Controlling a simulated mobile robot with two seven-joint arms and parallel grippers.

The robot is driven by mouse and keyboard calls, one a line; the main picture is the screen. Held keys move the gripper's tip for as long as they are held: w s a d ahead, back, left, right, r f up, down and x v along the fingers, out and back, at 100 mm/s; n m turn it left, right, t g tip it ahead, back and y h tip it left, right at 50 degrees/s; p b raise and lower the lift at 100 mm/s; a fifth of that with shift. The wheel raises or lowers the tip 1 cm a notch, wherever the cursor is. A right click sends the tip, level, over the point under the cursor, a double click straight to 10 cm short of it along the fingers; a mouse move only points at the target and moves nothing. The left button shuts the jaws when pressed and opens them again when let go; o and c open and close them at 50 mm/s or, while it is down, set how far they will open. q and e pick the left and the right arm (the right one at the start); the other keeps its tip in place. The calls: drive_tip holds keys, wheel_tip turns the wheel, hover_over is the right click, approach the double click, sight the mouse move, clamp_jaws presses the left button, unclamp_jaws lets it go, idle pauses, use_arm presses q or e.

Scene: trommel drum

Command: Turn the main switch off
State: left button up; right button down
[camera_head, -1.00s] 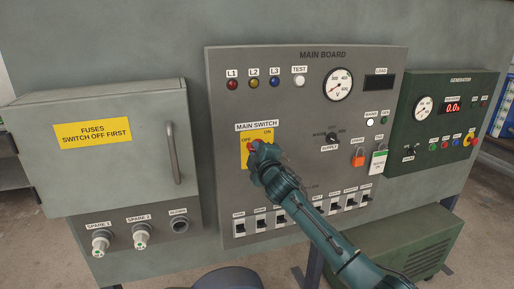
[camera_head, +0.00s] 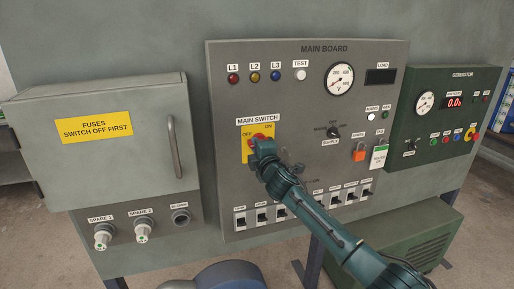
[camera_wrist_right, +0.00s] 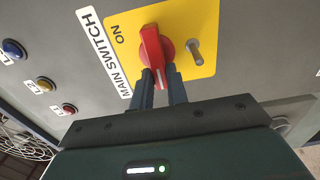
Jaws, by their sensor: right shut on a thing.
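The main switch is a red rotary handle (camera_head: 258,137) on a yellow plate (camera_head: 246,154) marked OFF at left and ON at right, on the grey main board (camera_head: 222,150). My right gripper (camera_head: 263,146) covers part of it in the head view. In the right wrist view the red handle (camera_wrist_right: 152,46) stands between the two dark fingers of my right gripper (camera_wrist_right: 162,85), which is shut on it. The OFF word is hidden in the wrist view. My left gripper is not in view.
A small metal peg (camera_wrist_right: 195,52) sticks out of the yellow plate beside the handle. A row of breakers (camera_head: 262,214) runs below. An orange padlock (camera_head: 359,155) and a tag (camera_head: 379,157) hang at right. The fuse box (camera_head: 100,160) projects at left.

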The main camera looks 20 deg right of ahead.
drive_tip(key=c, duration=1.4)
unclamp_jaws()
drive_tip(key=shift+s, duration=0.1)
drive_tip(key=s, duration=0.4)
drive_tip(key=s+b, duration=0.1)
drive_tip(key=s, duration=0.8)
drive_tip(key=shift+d+b, duration=0.25)
drive_tip(key=shift+b, duration=0.05)
